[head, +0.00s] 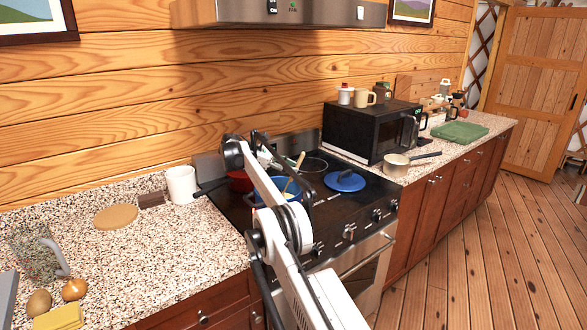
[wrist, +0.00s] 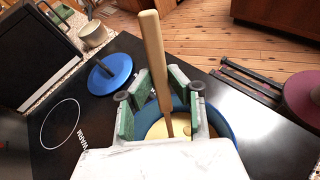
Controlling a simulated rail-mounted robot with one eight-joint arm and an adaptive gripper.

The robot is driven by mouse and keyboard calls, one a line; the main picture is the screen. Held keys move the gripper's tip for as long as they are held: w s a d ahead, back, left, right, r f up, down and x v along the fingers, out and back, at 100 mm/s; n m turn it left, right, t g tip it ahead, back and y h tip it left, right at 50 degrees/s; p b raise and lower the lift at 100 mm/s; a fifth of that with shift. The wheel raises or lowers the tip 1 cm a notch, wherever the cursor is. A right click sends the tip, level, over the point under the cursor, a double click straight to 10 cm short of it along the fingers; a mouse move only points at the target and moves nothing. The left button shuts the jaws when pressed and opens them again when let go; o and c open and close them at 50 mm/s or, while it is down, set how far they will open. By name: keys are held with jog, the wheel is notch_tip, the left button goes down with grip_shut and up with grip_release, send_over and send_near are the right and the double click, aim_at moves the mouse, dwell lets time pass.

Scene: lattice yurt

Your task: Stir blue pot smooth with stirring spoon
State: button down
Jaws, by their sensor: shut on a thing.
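The blue pot (head: 285,190) stands on the stove, partly hidden by my arm in the head view. In the wrist view the blue pot (wrist: 219,127) holds a pale yellow mass with a darker spot near its right side. The wooden stirring spoon (wrist: 153,62) stands steeply, its lower end reaching down to the yellow contents; its tip is hidden. Its handle (head: 299,163) also shows in the head view. My gripper (wrist: 158,92), with green-padded fingers, is above the pot and shut on the spoon.
A blue lid (head: 345,181) lies on the stovetop right of the pot, and a red pan (head: 240,181) is close on the left. A black microwave (head: 370,130) and a cream saucepan (head: 397,164) stand beyond. A white mug (head: 181,185) is on the left counter.

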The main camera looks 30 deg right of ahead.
jog(key=shift+s+d+r+b, duration=0.15)
jog(key=shift+s+b, duration=0.1)
jog(key=shift+b, duration=0.05)
jog(key=shift+w+d+p, duration=0.25)
jog(key=shift+w+p, duration=0.05)
jog(key=shift+p, duration=0.6)
dwell(0.6)
jog(key=shift+f, duration=0.2)
jog(key=shift+f, duration=0.1)
